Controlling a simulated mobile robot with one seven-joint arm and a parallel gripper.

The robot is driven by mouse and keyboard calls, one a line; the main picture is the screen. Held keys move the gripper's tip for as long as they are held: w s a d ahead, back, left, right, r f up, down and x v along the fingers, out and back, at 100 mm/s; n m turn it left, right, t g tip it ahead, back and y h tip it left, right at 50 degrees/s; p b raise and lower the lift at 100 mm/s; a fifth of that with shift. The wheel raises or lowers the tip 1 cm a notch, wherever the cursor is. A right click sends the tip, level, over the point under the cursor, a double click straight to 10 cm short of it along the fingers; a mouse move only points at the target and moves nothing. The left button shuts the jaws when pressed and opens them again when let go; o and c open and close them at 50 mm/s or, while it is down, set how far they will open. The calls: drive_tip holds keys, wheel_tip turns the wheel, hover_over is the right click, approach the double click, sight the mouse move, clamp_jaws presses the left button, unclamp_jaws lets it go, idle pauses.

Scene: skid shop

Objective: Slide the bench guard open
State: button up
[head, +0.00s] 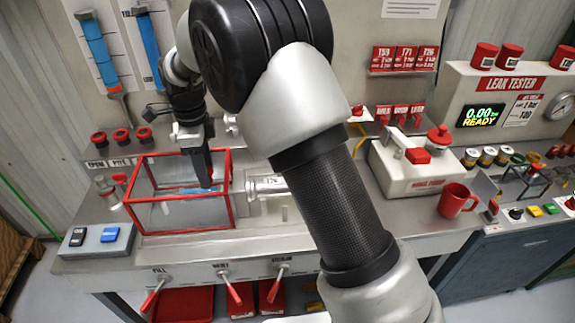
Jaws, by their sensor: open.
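The bench guard (165,231) is a clear box with a red frame on the left part of the metal bench. Its red edges stand around a small space with something blue (188,191) low inside. My gripper (206,183) points down at the guard's upper right part, in line with its right-hand red bars. It is open, and its fingers are small and dark in this view. I cannot tell whether they touch a red bar or are apart from it. My arm hides part of the bench to the right of the guard.
A silver cylinder fitting (266,184) lies just right of the guard. A switch box (95,239) stands at its front left. Red-handled levers (229,286) line the bench front. A white pump unit (412,165) and a red mug (455,201) stand farther right.

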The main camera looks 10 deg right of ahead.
drive_tip(key=shift+r+p, duration=2.65)
drive_tip(key=shift+r, duration=1)
drive_tip(key=shift+d+r, duration=0.1)
drive_tip(key=shift+d, duration=0.05)
drive_tip(key=s+d+r+n+t+y, duration=0.1)
drive_tip(key=s+d+r+n, duration=0.3)
drive_tip(key=d+r, duration=0.35)
drive_tip(key=s+d+r+n+t, duration=0.2)
drive_tip(key=s+d+r+n, duration=0.25)
drive_tip(key=d+r, duration=0.35)
drive_tip(key=s+d+n+t, duration=0.1)
drive_tip(key=s+d+n, duration=0.3)
drive_tip(key=s, duration=0.4)
drive_tip(key=s+d+n+t+h, duration=0.1)
drive_tip(key=s+d+n, duration=0.4)
drive_tip(key=s+d, duration=0.2)
drive_tip(key=shift+s+f+t, duration=0.3)
drive_tip(key=shift+s+f, duration=0.1)
drive_tip(key=shift+s, duration=0.35)
